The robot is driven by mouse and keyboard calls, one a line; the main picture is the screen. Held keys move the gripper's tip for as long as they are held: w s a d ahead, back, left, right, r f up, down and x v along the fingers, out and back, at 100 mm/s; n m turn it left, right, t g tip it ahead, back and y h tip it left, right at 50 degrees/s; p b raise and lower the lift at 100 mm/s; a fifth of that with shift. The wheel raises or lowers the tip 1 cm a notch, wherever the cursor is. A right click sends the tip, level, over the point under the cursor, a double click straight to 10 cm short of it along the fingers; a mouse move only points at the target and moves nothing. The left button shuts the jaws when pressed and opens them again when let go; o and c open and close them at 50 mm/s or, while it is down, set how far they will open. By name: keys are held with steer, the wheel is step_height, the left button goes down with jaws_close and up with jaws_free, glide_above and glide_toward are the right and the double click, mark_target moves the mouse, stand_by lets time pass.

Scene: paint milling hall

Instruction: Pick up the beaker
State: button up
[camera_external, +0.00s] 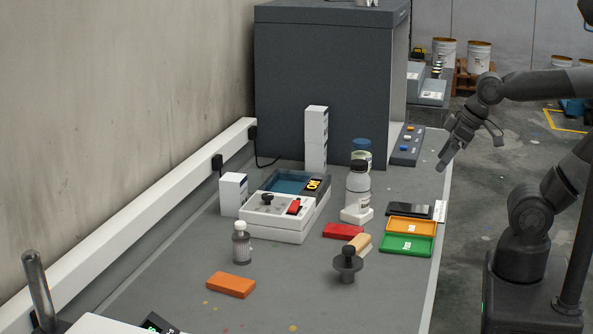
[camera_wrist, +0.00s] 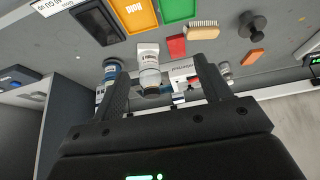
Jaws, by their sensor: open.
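I cannot make out a clear beaker in either view. Bottle-like vessels stand on the grey bench: a white bottle with a dark cap (camera_external: 357,190), a blue-capped bottle (camera_external: 361,146) behind it, and a small grey bottle with a white cap (camera_external: 241,246). My gripper (camera_external: 441,165) is open and empty, above the bench's right edge, apart from all of them. In the wrist view the white bottle (camera_wrist: 149,62) shows between the fingers, farther off, and the blue-capped bottle (camera_wrist: 111,68) shows by the left finger.
Green (camera_external: 407,245) and orange (camera_external: 411,226) trays, a red block (camera_external: 342,231), a brush (camera_external: 361,244) and a dark knobbed weight (camera_external: 347,266) lie around the bench's right half. A white device (camera_external: 277,224) and a large dark cabinet (camera_external: 320,85) stand behind.

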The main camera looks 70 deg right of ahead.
steer(key=shift+o, duration=0.6)
steer(key=shift+w+r, duration=0.1)
steer(key=shift+w, duration=0.05)
steer(key=w+d+r+m, duration=0.15)
steer(key=w+r, duration=0.25)
steer(key=w, duration=0.7)
steer(key=m+h, duration=0.2)
steer(key=m, duration=0.1)
glide_above(252, 178)
steer(key=s+d, duration=0.2)
steer(key=s, duration=0.2)
step_height(252, 178, down, 15)
steer(key=shift+h, duration=0.3)
steer(key=x, duration=0.5)
steer(key=shift+w+a+f, duration=0.15)
steer(key=shift+w, duration=0.2)
steer(key=shift+t, duration=0.3)
steer(key=shift+a+f+x, duration=0.1)
steer(key=shift+a+x, duration=0.1)
steer(key=shift+x, duration=0.65)
steer(key=shift+a+f+x, duration=0.1)
steer(key=shift+a+x, duration=0.05)
steer(key=shift+x, duration=0.7)
steer(key=shift+a+f+x, duration=0.1)
steer(key=shift+a+x, duration=0.1)
steer(key=shift+x, duration=0.7)
steer(key=shift+s+d, duration=0.15)
steer(key=shift+s, duration=0.05)
steer(key=shift+c, duration=0.6)
steer(key=c, duration=0.9)
